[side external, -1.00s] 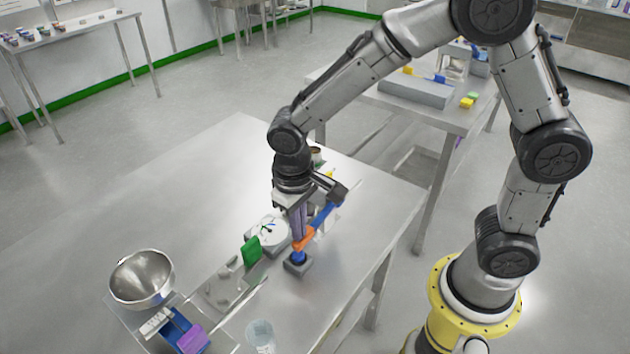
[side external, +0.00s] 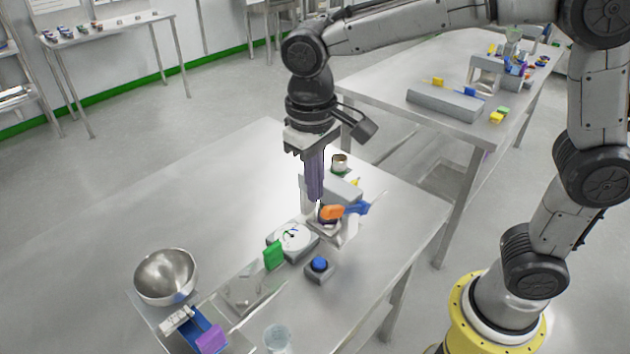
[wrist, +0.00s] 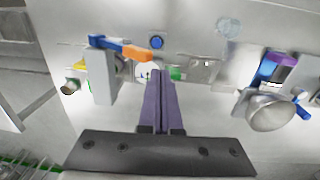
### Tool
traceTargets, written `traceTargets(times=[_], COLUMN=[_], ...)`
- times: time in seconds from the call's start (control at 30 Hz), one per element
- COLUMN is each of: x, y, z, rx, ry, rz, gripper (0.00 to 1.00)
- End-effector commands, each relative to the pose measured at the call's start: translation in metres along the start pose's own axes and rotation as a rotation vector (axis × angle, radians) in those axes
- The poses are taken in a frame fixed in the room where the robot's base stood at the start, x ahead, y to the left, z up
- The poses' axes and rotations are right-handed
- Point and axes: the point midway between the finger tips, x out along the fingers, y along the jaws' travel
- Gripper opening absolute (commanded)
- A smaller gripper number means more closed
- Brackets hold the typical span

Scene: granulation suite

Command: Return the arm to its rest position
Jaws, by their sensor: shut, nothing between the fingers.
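My gripper (side external: 315,196) is shut and empty, with its purple fingers pointing straight down above the steel table (side external: 210,200). In the wrist view the closed fingers (wrist: 160,75) lie side by side in the middle. In the side view the fingertips appear just above and left of the orange end of a blue-and-orange bar (side external: 357,208). The bar sits by a grey block (side external: 340,188) and also shows at the left in the wrist view (wrist: 105,42). A gap between fingers and bar shows in the wrist view.
On the table are a blue button on a grey base (side external: 319,265), a white dial (side external: 291,238), a green block (side external: 273,256), a steel bowl (side external: 165,275), a purple-and-blue item (side external: 208,337) and a clear cup (side external: 277,338). The table's left part is clear.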

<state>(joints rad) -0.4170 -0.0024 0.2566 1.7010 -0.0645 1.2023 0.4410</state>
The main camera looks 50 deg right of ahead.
Motion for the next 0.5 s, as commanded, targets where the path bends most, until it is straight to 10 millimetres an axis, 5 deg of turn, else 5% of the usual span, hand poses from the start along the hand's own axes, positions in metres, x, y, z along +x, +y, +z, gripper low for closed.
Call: traceTargets(times=[0.5], x=[-0.014], y=[0.011], z=[-0.003], rx=[0.033], ry=[0.026], rz=[-0.012], gripper=[0.00])
